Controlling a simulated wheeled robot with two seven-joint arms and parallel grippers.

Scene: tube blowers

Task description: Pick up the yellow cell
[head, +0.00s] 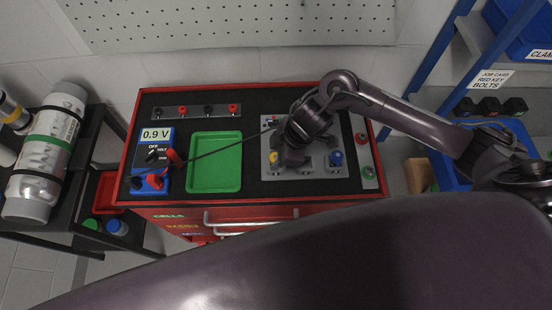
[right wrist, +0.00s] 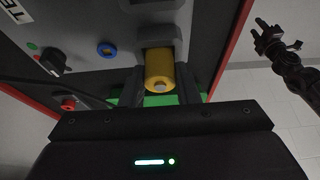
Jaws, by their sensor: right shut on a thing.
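The yellow cell (right wrist: 160,72) shows in the right wrist view as a short yellow cylinder with a pale round end. My right gripper (right wrist: 161,86) is shut on it, one dark finger on each side. A dark opening in a grey panel lies just behind the cell; I cannot tell whether the cell is clear of it. In the head view my right gripper (head: 291,160) is over the grey panel (head: 264,190), and its wrist hides part of the panel. Another dark gripper (right wrist: 270,32), likely my left, shows in the right wrist view; its finger opening is unclear.
A green tray (head: 215,187) lies on the black top of the red cart (head: 128,150). Left of it stands a blue meter (head: 157,138) reading 0.9 V, with a dark probe and lead.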

